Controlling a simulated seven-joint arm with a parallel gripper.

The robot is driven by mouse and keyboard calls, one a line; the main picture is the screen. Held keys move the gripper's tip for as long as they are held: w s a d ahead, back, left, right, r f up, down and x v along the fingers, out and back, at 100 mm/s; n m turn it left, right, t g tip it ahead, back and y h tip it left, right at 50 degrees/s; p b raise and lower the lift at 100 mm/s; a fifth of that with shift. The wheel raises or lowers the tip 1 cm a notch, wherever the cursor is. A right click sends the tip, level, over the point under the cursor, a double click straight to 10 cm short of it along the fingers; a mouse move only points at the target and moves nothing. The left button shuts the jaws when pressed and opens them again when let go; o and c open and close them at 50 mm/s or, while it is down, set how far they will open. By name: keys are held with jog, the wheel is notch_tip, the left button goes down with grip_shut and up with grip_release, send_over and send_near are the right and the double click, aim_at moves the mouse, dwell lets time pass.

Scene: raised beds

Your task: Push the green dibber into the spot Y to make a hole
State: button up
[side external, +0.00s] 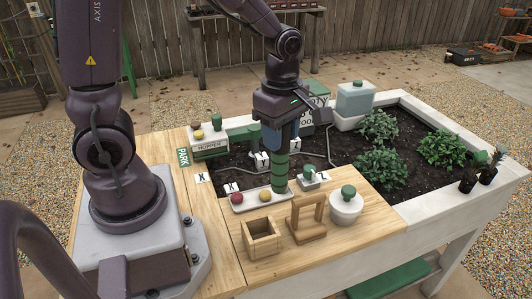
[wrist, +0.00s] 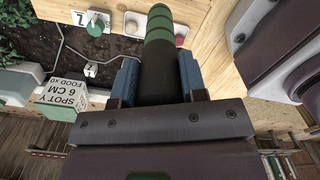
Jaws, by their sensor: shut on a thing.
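My gripper (side external: 281,137) points down over the bench and is shut on the green dibber (side external: 280,172), which hangs roughly upright below the fingers. In the wrist view the dibber (wrist: 163,22) shows green bands and a dark shaft between the blue fingers (wrist: 159,82). In the side view its lower end is by the right end of the white tray; I cannot tell whether it touches anything. The white Y marker (side external: 262,159) stands at the soil (side external: 338,154), behind and left of the dibber. The soil at spot Y is partly hidden by the marker and gripper.
The white tray (side external: 248,203) holds a red and a yellow ball. A wooden box (side external: 262,240), wooden stand (side external: 306,222) and white pot (side external: 345,209) stand in front. Leafy plants (side external: 379,168) fill the bed's right.

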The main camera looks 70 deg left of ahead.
jog(key=w+a+f+n, duration=0.3)
jog(key=a+f, duration=0.1)
jog(key=a, duration=0.5)
jog(key=w+a+f+n, duration=0.2)
jog(key=a+f, duration=0.2)
jog(key=a, duration=0.5)
notch_tip(320, 180, down, 7)
jog(key=shift+w+d+r, duration=0.15)
jog(key=shift+d, duration=0.1)
jog(key=shift+f, duration=0.85)
dwell(1.3)
